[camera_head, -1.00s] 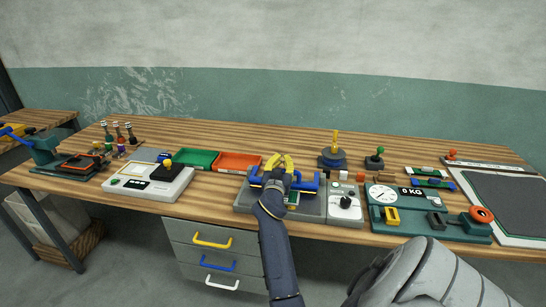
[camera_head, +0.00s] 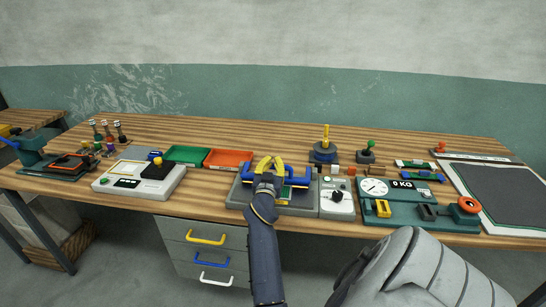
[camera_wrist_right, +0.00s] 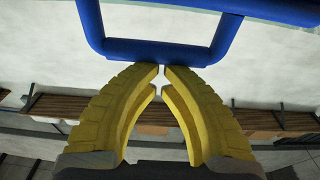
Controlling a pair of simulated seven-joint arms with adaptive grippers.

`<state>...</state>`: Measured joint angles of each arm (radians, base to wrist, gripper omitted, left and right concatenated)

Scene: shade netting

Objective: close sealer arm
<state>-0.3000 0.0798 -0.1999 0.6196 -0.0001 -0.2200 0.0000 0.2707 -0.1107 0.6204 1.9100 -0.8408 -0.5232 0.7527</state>
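The sealer is a low grey machine (camera_head: 298,207) near the front edge of the bench, with a blue arm (camera_head: 301,181) across its top. In the right wrist view the arm's blue U-shaped handle (camera_wrist_right: 155,50) lies just beyond my fingertips. My right gripper (camera_head: 265,160) has yellow fingers and is over the left part of the sealer, hiding some of it. In the right wrist view its fingertips (camera_wrist_right: 162,70) nearly meet, with nothing visible between them. I cannot tell whether they touch the handle. My left gripper is not in view.
A white knob box (camera_head: 337,203) adjoins the sealer on the right, followed by a green gauge station (camera_head: 400,218). Orange (camera_head: 229,158) and green (camera_head: 186,154) trays stand behind-left, with a white device (camera_head: 128,183) further left. Drawers (camera_head: 208,252) are below.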

